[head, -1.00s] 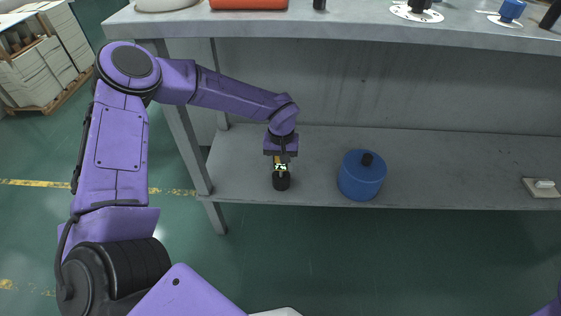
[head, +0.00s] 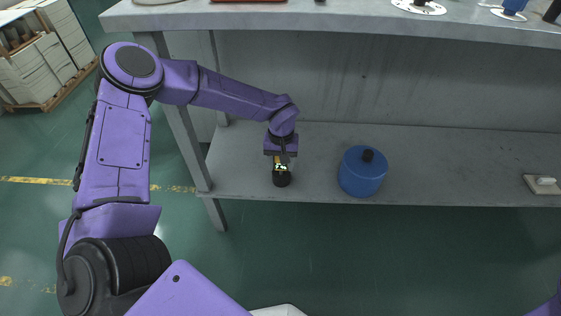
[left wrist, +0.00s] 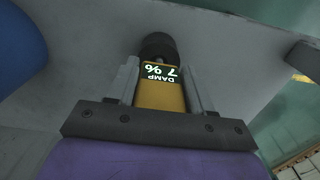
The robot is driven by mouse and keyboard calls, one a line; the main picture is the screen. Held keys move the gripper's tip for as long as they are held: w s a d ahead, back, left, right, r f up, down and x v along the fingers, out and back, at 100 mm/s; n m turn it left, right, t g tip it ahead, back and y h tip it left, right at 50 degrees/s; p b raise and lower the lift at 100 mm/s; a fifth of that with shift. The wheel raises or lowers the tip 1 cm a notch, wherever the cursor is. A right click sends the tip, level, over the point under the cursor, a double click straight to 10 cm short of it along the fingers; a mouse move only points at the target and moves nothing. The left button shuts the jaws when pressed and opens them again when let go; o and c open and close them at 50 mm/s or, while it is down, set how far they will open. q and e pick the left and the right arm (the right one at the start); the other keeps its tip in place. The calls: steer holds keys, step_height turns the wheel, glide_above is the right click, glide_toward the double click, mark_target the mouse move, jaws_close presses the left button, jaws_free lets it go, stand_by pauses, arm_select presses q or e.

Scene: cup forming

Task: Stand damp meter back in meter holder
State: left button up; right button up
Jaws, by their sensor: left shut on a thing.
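The damp meter (head: 281,166) is a small yellow device with a black display; in the left wrist view the meter (left wrist: 161,94) reads "DAMP 7 %". My left gripper (head: 281,161) is shut on it, one finger on each side, over the front left of the lower shelf. A round black piece, seemingly the meter holder (head: 282,181), is at the meter's far end; it also shows in the left wrist view (left wrist: 158,45). I cannot tell whether the meter's end is inside it or just above it. My right gripper is out of view.
A blue lidded pot (head: 362,174) stands right of the gripper on the grey lower shelf (head: 450,170). A small pale block (head: 543,184) lies at the shelf's far right. A table leg (head: 181,125) is to the left.

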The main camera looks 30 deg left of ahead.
arm_select(q)
steer(key=shift+f+b, duration=0.35)
steer(key=shift+f, duration=0.6)
stand_by(0.4)
steer(key=o, duration=1.6)
